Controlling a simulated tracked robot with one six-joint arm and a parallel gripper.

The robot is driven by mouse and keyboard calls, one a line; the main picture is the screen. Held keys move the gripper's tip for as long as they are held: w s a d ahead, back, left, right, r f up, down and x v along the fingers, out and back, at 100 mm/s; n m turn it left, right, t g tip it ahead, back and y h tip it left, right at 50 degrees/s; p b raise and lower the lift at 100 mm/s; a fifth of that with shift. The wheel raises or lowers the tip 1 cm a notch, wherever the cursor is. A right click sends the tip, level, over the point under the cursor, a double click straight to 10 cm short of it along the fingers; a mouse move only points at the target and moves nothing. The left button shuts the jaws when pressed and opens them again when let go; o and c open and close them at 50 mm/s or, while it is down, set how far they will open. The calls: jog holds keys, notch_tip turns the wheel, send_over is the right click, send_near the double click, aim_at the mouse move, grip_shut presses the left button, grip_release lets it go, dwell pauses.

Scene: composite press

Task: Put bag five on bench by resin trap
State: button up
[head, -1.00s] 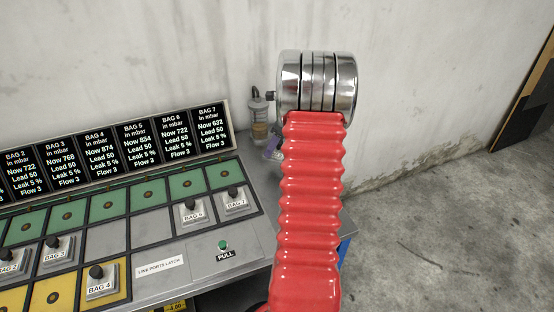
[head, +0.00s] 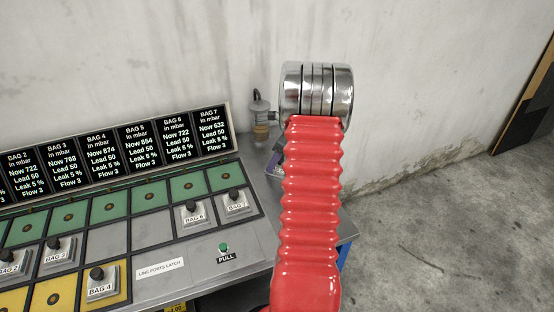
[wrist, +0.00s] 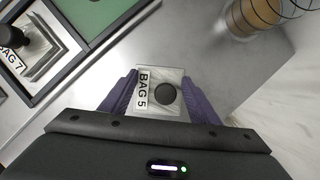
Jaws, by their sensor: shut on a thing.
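The bag five block (wrist: 163,92), a pale square piece with a black knob and a "BAG 5" label, is between the purple fingers of my gripper (wrist: 160,98) in the wrist view. My gripper is shut on it, over the grey metal bench (wrist: 245,72). Whether the block touches the bench I cannot tell. The resin trap (head: 261,120), a clear cylinder with amber contents, stands at the back by the wall; it also shows at the top right of the wrist view (wrist: 252,14). In the head view my red arm hides most of my gripper and the block.
The control panel with green and yellow squares (head: 110,205) is left of my arm, holding several labelled blocks, including bag seven (head: 236,202). A row of displays (head: 120,148) stands behind it. The bench edge and open floor (head: 440,240) are to the right.

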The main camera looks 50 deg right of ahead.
jog(key=o, duration=1.2)
jog(key=v, duration=1.2)
jog(key=shift+r, duration=0.1)
